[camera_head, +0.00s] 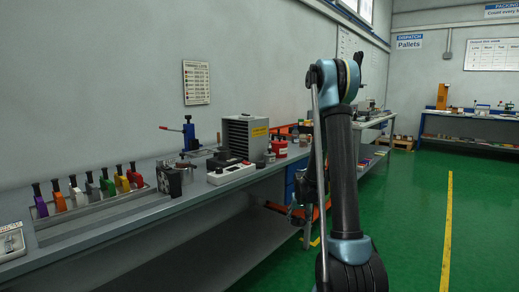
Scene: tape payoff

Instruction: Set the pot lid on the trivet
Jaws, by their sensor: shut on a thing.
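My arm rises in the middle of the view and bends back down behind its own upper link. My gripper (297,214) seems to be the dark part low beside that link, near the bench's front edge. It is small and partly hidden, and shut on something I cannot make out. I cannot pick out the pot lid or the trivet for certain. A dark round piece (185,164) sits by a dark metal holder (170,182) on the bench, too small to identify.
The long grey bench (110,222) runs along the left wall. It carries several coloured dispensers (80,196), a white power strip (231,174), a grey slatted box (245,137) and a red container (279,148). Green floor (415,230) on the right is clear, with a yellow line.

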